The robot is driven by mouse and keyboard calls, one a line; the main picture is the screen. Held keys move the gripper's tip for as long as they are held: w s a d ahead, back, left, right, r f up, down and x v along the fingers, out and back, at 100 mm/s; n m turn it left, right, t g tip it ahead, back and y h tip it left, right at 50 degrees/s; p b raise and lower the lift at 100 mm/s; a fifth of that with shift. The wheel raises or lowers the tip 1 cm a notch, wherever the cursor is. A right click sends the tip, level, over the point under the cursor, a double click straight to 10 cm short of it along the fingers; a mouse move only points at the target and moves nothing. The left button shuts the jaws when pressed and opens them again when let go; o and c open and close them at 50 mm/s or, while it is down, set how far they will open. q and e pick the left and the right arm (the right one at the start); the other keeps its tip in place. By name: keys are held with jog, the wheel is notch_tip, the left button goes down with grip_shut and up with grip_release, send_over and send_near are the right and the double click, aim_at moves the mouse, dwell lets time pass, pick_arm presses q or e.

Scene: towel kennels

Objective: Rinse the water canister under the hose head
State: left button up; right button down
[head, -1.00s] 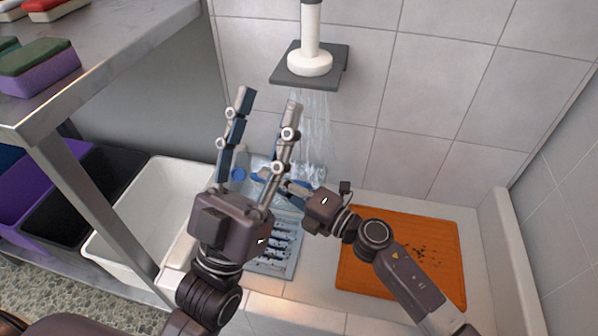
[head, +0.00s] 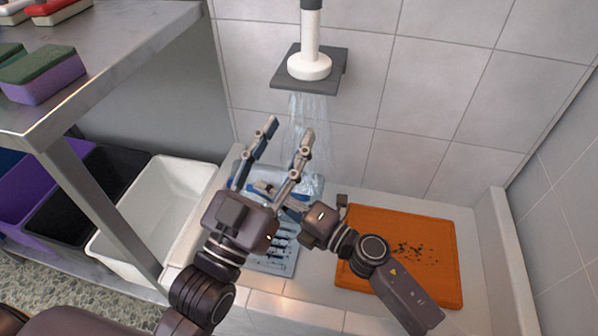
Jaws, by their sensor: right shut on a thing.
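The white hose head (head: 309,66) sits in a dark grey wall bracket, and water streams down from it. A pale blue, see-through thing, seemingly the water canister (head: 314,186), is below the stream, where the water appears to reach it. It is largely hidden behind my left gripper, so its tilt is unclear. My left gripper (head: 288,131) is open, its two long fingers pointing up in front of the stream and the canister. My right gripper (head: 287,201) is lower and reaches in from the right. It is shut on the canister; its fingertips are mostly hidden.
A slotted drain tray (head: 275,262) lies below the grippers. An orange mat (head: 444,283) with dark specks lies to the right. A white bin (head: 150,215) and darker bins stand left, under a metal table (head: 130,60) holding sponges and brushes. Tiled walls close the back and right.

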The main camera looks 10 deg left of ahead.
jog(key=shift+s, duration=0.7)
pick_arm(q)
notch_tip(320, 180, down, 12)
jog(key=w+a+g+y+p, duration=0.1)
jog(key=g+y+p, duration=0.1)
jog(key=g, duration=0.3)
jog(key=shift+a+r+g, duration=0.15)
jog(key=shift+r+g, duration=0.1)
jog(key=shift+g, duration=0.15)
pick_arm(e)
jog(key=shift+s, duration=2.35)
pick_arm(q)
jog(key=shift+r, duration=0.1)
